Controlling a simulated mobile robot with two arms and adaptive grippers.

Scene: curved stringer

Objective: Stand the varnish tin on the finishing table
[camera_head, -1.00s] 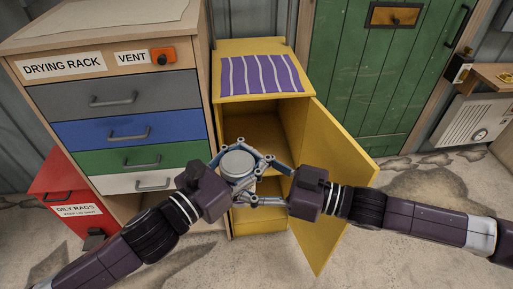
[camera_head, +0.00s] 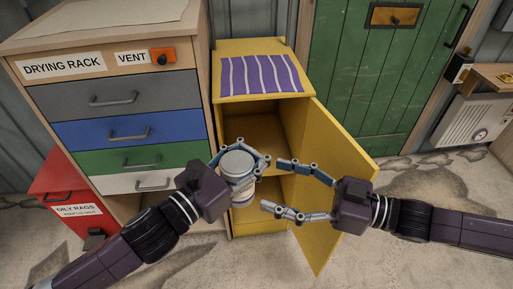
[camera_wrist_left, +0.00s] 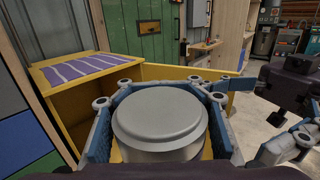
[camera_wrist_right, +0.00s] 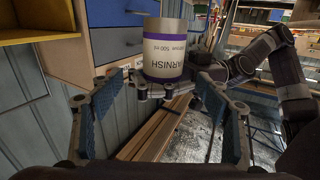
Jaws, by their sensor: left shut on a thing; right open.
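The varnish tin (camera_head: 238,170) is a pale cylinder with a grey lid and a purple-banded label. My left gripper (camera_head: 243,158) is shut on it and holds it upright in front of the open yellow cabinet. The tin's lid fills the middle of the left wrist view (camera_wrist_left: 160,118), between the fingers. In the right wrist view the tin (camera_wrist_right: 165,50) shows its "VARNISH" label, beyond the fingers. My right gripper (camera_head: 268,185) is open and empty, just right of the tin, its fingers pointing toward it. I cannot tell which surface is the finishing table.
The yellow cabinet (camera_head: 223,88) has a striped purple cloth (camera_head: 262,75) on top and its door (camera_head: 335,170) swung open to the right. A drying rack (camera_head: 110,45) with coloured drawers stands left. A red oily rags bin (camera_head: 58,178) is beside it. A green door (camera_head: 380,75) is behind.

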